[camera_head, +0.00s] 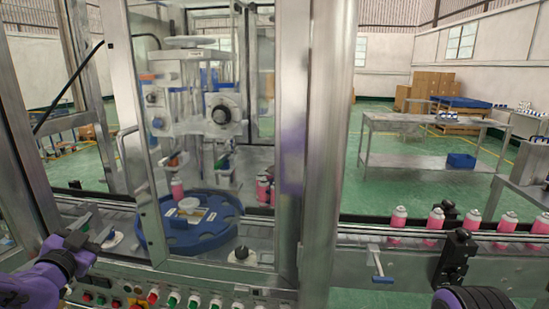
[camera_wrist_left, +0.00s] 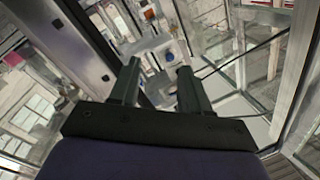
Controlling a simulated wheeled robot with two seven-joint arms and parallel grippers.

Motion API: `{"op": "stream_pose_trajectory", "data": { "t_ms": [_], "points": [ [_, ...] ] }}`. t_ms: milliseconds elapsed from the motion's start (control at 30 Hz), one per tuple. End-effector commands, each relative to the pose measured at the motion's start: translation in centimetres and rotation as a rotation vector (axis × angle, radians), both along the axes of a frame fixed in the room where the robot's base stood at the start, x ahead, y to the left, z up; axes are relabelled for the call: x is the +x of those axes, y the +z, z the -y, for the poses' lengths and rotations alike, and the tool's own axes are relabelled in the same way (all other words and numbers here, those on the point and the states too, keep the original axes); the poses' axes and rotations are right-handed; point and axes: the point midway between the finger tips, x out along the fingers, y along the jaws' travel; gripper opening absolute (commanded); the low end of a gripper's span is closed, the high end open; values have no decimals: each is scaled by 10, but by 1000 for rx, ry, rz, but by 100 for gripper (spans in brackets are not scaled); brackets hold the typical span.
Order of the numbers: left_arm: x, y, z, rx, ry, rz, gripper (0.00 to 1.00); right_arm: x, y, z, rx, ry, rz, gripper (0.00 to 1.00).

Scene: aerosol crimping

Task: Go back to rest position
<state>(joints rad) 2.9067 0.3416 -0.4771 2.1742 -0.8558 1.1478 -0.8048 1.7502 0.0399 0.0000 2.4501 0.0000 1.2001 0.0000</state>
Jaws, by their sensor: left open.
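My left gripper (camera_head: 92,229) is at the lower left of the head view, in front of the crimping machine's frame. Its two dark fingers are apart with nothing between them. In the left wrist view the open fingers (camera_wrist_left: 159,72) point toward the machine. A purple and black part of my right arm shows at the bottom right edge of the head view; its gripper is not in view. The blue rotary table (camera_head: 190,240) is behind the machine's clear door, with a pink can (camera_head: 177,191) at its back edge.
Pink cans (camera_head: 397,222) with white tops stand spaced along the conveyor (camera_head: 365,238) at right. Coloured buttons (camera_head: 172,300) line the machine's front panel. A metal post (camera_head: 328,150) stands right of the door. A steel table (camera_head: 420,160) is farther back.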

Motion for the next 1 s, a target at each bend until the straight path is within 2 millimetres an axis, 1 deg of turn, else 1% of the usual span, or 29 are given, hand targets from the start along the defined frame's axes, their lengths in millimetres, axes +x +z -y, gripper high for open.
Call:
{"op": "stream_pose_trajectory", "data": {
  "t_ms": [33, 67, 100, 167, 200, 267, 300, 367, 400, 467, 500, 567, 600, 667, 700, 800, 900, 1000],
  "points": [
    [0, -23, 8, -118, 21, -28, 47, 0, -3, 0, 0, 0, 0, 43],
    [0, -37, 12, -199, 40, -43, 47, 0, -4, 0, 0, 0, 0, 43],
    [-2, -57, 18, -301, 68, -65, 47, 0, -5, 0, 0, 0, 0, 43],
    [-7, -89, 27, -441, 116, -103, 47, 0, -7, 0, 0, 0, 0, 43],
    [-12, -113, 33, -530, 154, -133, 47, 0, -8, 0, 0, 0, 0, 43],
    [-24, -154, 45, -658, 221, -184, 47, 0, -11, 0, 0, 0, 0, 43],
    [-36, -184, 53, -738, 274, -223, 47, 0, -12, 0, 0, 0, 0, 43],
    [-59, -231, 66, -843, 364, -287, 47, 0, -15, 0, 0, 0, 0, 43],
    [-78, -261, 74, -899, 428, -331, 47, 0, -17, 0, 0, 0, 0, 43],
    [-110, -304, 86, -959, 525, -400, 47, 0, -20, 0, 0, 0, 0, 43],
    [-135, -331, 95, -982, 586, -451, 47, 0, -22, 0, 0, 0, 0, 43],
    [-174, -367, 107, -992, 671, -533, 47, 0, -24, 0, 0, 0, 0, 43],
    [-201, -388, 115, -981, 717, -593, 47, 0, -26, 0, 0, 0, 0, 43],
    [-239, -414, 126, -953, 767, -686, 47, 0, -28, 0, 0, 0, 0, 43],
    [-262, -427, 133, -934, 788, -746, 47, 0, -30, 0, 0, 0, 0, 43],
    [-306, -452, 145, -897, 813, -864, 47, 0, -32, 0, 0, 0, 0, 43],
    [-329, -462, 146, -873, 834, -916, 47, 0, -33, 0, 0, 0, 0, 43],
    [-334, -464, 146, -869, 841, -927, 47, 0, -32, 0, 0, 0, 0, 43]
  ]
}}
